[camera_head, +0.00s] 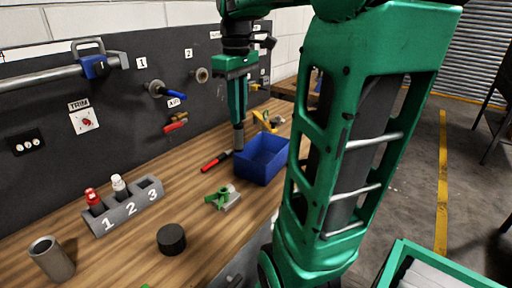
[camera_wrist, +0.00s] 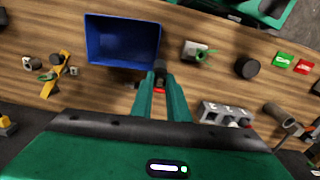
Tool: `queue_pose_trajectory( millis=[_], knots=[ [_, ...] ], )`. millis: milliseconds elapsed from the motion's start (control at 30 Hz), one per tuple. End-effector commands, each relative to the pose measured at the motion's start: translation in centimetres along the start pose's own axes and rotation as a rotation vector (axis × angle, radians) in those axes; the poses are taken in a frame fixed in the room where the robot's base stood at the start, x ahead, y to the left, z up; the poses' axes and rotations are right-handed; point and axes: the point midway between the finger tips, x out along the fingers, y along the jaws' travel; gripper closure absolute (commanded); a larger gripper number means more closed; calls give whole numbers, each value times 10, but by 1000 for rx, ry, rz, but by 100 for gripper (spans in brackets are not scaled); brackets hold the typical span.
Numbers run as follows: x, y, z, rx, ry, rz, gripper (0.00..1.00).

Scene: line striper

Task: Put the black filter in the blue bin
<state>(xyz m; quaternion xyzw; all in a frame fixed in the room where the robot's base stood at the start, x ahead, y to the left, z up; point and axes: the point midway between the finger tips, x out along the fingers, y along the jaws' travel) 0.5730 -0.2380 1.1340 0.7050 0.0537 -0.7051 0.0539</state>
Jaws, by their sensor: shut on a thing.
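A short black cylinder (camera_head: 171,239), which looks like the black filter, stands on the wooden bench; it also shows in the wrist view (camera_wrist: 247,67). The open-topped blue bin (camera_head: 263,158) stands farther along the bench, and in the wrist view (camera_wrist: 122,68) it lies left of my fingertips. My gripper (camera_head: 238,126) points down beside the bin, on its wall side. It is shut on a small grey cylindrical thing (camera_head: 238,141), mostly hidden by the fingers in the wrist view (camera_wrist: 160,67). The black cylinder is well apart from my gripper.
A red-handled tool (camera_head: 214,162) lies left of the bin. A green-and-grey part (camera_head: 222,197) lies between bin and black cylinder. A numbered grey holder (camera_head: 126,208) carries red- and white-topped pieces. A grey cup (camera_head: 51,259) stands front left. A dark panel (camera_head: 60,130) backs the bench.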

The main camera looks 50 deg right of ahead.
Motion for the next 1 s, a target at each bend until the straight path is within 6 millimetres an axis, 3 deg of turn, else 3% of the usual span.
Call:
queue_pose_trajectory(
  millis=[300,500,667,1000],
  knots=[
    [39,62,16,6,-3,-3,100],
    [56,90,23,4,-2,-2,100],
    [63,98,24,1,-1,-1,100],
    [100,98,24,0,-1,-1,100]
  ],
)
